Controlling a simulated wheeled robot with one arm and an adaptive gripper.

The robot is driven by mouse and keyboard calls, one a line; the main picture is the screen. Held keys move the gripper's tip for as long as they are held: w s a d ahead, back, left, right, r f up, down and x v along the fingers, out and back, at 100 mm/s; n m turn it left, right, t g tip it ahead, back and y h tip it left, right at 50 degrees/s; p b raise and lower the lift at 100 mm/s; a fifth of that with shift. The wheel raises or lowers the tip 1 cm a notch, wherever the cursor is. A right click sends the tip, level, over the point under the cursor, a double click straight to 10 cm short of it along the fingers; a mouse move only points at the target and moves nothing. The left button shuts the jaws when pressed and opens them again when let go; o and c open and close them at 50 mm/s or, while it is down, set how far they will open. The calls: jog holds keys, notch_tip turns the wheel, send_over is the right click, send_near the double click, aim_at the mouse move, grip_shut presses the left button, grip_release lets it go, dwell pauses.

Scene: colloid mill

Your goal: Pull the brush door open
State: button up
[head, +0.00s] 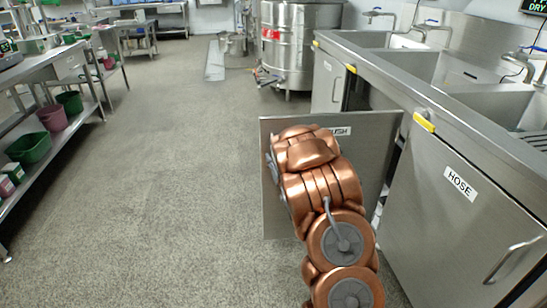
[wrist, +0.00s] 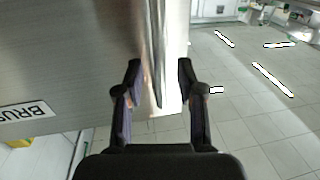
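The brush door (head: 375,148) is a flat grey metal panel standing well out from the cabinet under the sinks in the head view. Its label shows only in part there, and the label "BRUS..." (wrist: 27,117) shows at the left of the wrist view. In the wrist view my gripper (wrist: 160,72) has its two dark fingers apart, on either side of the door's bright metal edge. I see no clear grip on the edge or handle. In the head view my copper arm covers part of the door and hides my gripper.
The closed hose door (head: 440,215) with a bar handle is at the right, below the sinks. A shelf (head: 40,160) with green and pink bins stands at the left. A steel tank (head: 298,45) is at the back. The floor (head: 150,190) left of the door is clear.

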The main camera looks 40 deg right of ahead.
jog(key=v, duration=0.5)
jog(key=shift+s+a, duration=0.1)
jog(key=shift+s, duration=0.05)
jog(key=shift+r, duration=0.1)
dwell(0.3)
jog(key=s+a+r+g+y+p, duration=0.1)
jog(key=s+a+r+g+p, duration=0.45)
jog(key=r+p, duration=0.2)
jog(key=s+a+r+g+p, duration=0.4)
jog(key=a+r+p, duration=0.3)
jog(key=r, duration=0.2)
jog(key=s+a+r+n+g+y+p, duration=0.1)
jog(key=s+a+r+g+p, duration=0.2)
jog(key=s+a+r, duration=0.3)
jog(key=s+a+r+n+g+y+p, duration=0.1)
jog(key=s+a+r+g+p, duration=0.2)
jog(key=s, duration=1.2)
jog(key=s+a+r+n+g+y+p, duration=0.1)
jog(key=s+a+r+g+y+p, duration=0.1)
jog(key=s+a+r+p, duration=0.4)
jog(key=s+a+r+g, duration=0.1)
jog(key=s+a+r, duration=0.2)
jog(key=s, duration=0.2)
jog(key=shift+s+a, duration=0.3)
jog(key=shift+s, duration=0.05)
